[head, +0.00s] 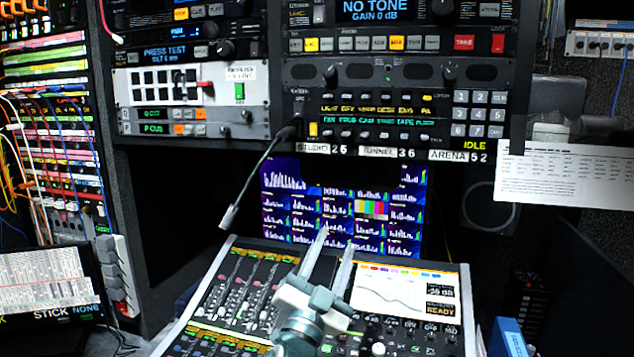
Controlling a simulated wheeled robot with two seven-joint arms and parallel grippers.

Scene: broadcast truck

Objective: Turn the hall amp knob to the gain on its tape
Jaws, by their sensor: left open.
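A rack unit at the top centre has a blue display (378,9) reading NO TONE and GAIN 0 dB. A dark round knob (443,8) sits right of that display; I cannot tell for sure that it is the hall amp knob, and its pointer is too small to read. White tape strips below the rack read STUDIO 25 (325,148), TUNNEL 36 (388,153) and ARENA 52 (460,156). My left gripper (337,236) is open and empty, its fingers pointing up in front of the meter screen, well below the knob. My right gripper is out of view.
A mixing console (230,290) lies below my left gripper. A paper sheet (560,180) hangs at the right. Patch cables (25,150) crowd the left rack.

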